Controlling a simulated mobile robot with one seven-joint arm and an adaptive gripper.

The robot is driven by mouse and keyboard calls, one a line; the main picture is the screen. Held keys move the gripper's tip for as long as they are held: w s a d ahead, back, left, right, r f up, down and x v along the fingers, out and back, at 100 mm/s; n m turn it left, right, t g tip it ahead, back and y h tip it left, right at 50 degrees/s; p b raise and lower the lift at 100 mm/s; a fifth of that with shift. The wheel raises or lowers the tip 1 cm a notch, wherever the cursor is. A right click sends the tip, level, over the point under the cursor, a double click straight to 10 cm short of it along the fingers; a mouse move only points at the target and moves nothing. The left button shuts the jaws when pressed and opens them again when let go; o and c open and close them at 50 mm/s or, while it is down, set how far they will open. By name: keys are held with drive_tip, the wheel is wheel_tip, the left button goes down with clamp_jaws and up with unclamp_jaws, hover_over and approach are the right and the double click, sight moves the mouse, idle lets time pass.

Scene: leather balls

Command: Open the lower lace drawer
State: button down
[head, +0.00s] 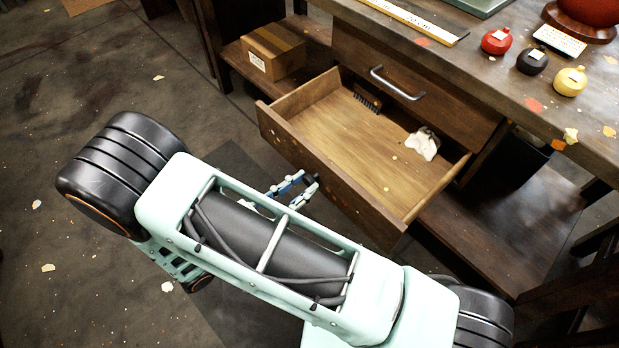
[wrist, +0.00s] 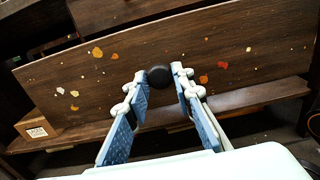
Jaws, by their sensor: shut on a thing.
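The lower lace drawer (head: 350,155) is pulled well out from under the workbench in the head view, its inside bare wood in the middle. Its paint-flecked front panel (wrist: 235,45) fills much of the wrist view. A round black knob (wrist: 160,77) sits on that panel. My gripper (wrist: 159,84) is shut on the knob, with a finger on each side of it. In the head view my gripper (head: 299,189) is at the outer face of the drawer front, and the knob is hidden there.
A dark brush (head: 367,98) and a crumpled white cloth (head: 424,145) lie in the drawer. Above is a closed drawer with a metal handle (head: 398,83). A cardboard box (head: 272,52) rests on the low shelf at left. Open floor (head: 190,75) lies left of the drawer.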

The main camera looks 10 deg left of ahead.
drive_tip(key=shift+s+a, duration=0.15)
drive_tip(key=shift+s, duration=0.05)
drive_tip(key=c, duration=1.7)
unclamp_jaws()
drive_tip(key=shift+o, duration=0.2)
drive_tip(key=v, duration=1.2)
